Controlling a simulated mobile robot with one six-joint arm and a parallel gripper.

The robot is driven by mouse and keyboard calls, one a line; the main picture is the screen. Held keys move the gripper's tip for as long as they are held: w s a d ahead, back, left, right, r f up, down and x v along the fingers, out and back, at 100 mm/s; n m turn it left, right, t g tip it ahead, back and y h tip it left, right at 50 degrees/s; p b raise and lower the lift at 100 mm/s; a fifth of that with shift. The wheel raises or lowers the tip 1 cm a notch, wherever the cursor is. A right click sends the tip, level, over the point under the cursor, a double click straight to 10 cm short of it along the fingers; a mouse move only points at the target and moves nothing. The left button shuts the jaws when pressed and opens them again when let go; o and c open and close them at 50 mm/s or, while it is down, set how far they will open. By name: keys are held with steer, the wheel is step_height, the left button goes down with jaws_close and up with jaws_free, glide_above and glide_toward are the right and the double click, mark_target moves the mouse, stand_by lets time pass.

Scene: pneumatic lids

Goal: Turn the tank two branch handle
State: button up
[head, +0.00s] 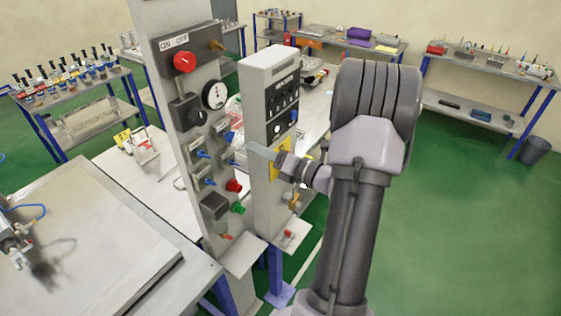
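A grey upright panel (182,95) carries several small blue handles, and labels beside them are too small to read. I cannot tell which is the tank two branch handle. My gripper (258,151) is to the right of these handles, in front of the second grey panel (262,84). I see no contact with a handle, and the finger gap is not clear.
The first panel also has a red ON/OFF knob (184,62), a round gauge (214,95), and red (234,186) and green (238,208) knobs. A white-topped bench (95,235) stands at the left. Green floor (480,220) is open at the right.

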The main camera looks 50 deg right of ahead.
steer(key=s, duration=0.8)
steer(key=shift+s+d+b, duration=0.2)
steer(key=shift+d+b, duration=0.1)
steer(key=shift+b, duration=0.05)
steer(key=shift+w, duration=0.1)
steer(key=w+a+f+n+g+y+b, duration=0.1)
steer(key=a+f+n+g+y+b, duration=0.3)
steer(key=a, duration=0.4)
steer(key=w+a+f+n+g+y+b, duration=0.1)
steer(key=a+n+g+b, duration=0.15)
steer(key=a+n, duration=0.45)
steer(key=w+a+f+n+g+y+b, duration=0.25)
steer(key=a+n+b, duration=0.25)
steer(key=a, duration=0.4)
steer(key=s+a+f+n+g+h+b, duration=0.1)
steer(key=s+a+f+n+h+b, duration=0.2)
steer(key=n, duration=0.9)
steer(key=s+a+f+n+g+h+b, duration=0.2)
steer(key=s+a+f+n+h+b, duration=0.1)
steer(key=s+a+f+n+b, duration=0.6)
steer(key=f+n+b, duration=0.1)
steer(key=n+b, duration=0.2)
steer(key=shift+a+f+h+b, duration=0.25)
steer(key=shift+f+h+b, duration=0.1)
steer(key=shift+f, duration=0.05)
